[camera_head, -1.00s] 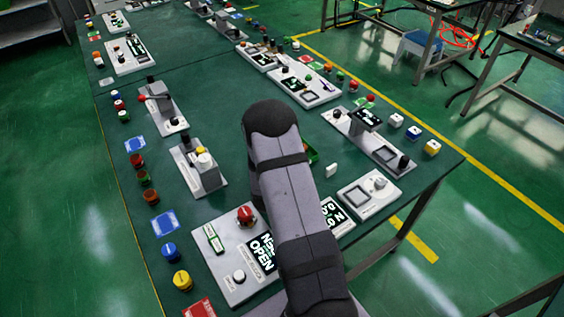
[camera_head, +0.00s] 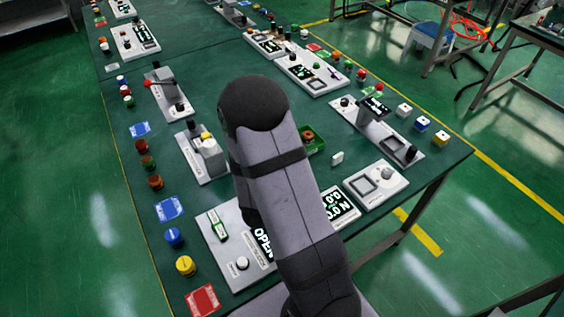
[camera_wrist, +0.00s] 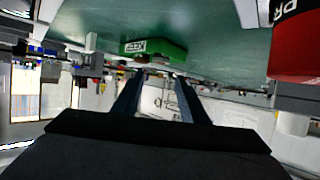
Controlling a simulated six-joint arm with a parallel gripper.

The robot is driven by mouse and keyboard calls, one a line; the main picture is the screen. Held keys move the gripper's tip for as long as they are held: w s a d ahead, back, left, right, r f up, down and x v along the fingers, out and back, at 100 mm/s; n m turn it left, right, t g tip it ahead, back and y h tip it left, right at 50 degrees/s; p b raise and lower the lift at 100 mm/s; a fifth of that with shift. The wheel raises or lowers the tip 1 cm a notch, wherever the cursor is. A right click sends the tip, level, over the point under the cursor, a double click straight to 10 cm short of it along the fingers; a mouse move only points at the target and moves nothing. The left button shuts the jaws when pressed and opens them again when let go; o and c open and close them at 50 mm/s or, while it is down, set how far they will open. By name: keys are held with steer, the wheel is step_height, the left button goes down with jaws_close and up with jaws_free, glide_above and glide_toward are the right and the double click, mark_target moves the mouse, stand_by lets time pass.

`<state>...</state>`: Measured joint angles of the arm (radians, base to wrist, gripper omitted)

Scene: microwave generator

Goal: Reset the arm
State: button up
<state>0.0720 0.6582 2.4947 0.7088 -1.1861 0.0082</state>
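My grey arm (camera_head: 285,190) reaches up over the near part of the table in the head view, hiding the middle of a white panel (camera_head: 222,262). My gripper is hidden in that view. In the wrist view my gripper (camera_wrist: 158,88) shows two dark fingers standing apart, with nothing seen between them. That picture looks upside down, with the green table top along its upper edge. A green tray (camera_wrist: 165,52) marked "KEEP" is beyond the fingertips. A large red thing (camera_wrist: 297,45) is close by at the right edge.
The green tray (camera_head: 318,147) stands right of my arm with a brownish piece in it. A white panel with a square frame (camera_head: 376,184) and a lever stand (camera_head: 372,126) lie further right. Buttons and blue cards line the left edge. Another table stands at the upper right.

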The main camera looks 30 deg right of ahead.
steer(key=shift+s+a, duration=0.1)
steer(key=shift+a, duration=0.1)
stand_by(0.4)
steer(key=shift+w+a+r+y, duration=0.1)
steer(key=shift+w+a+y, duration=0.1)
steer(key=shift+a+y, duration=0.1)
steer(key=s+a+r+n+g+y+p, duration=0.1)
steer(key=a+r+n+g+y+p, duration=0.2)
steer(key=a+y, duration=0.9)
steer(key=s+a+n+g+h, duration=0.1)
steer(key=s+a+n+g, duration=0.1)
steer(key=s, duration=0.7)
steer(key=s+a+r+n+g+h+b, duration=0.1)
steer(key=s+a+n+g+h, duration=0.1)
steer(key=s, duration=0.6)
steer(key=a+n+g, duration=0.1)
steer(key=n+g, duration=0.1)
steer(key=shift+s+r+g, duration=0.15)
steer(key=shift+s+g, duration=0.15)
steer(key=shift+s, duration=0.05)
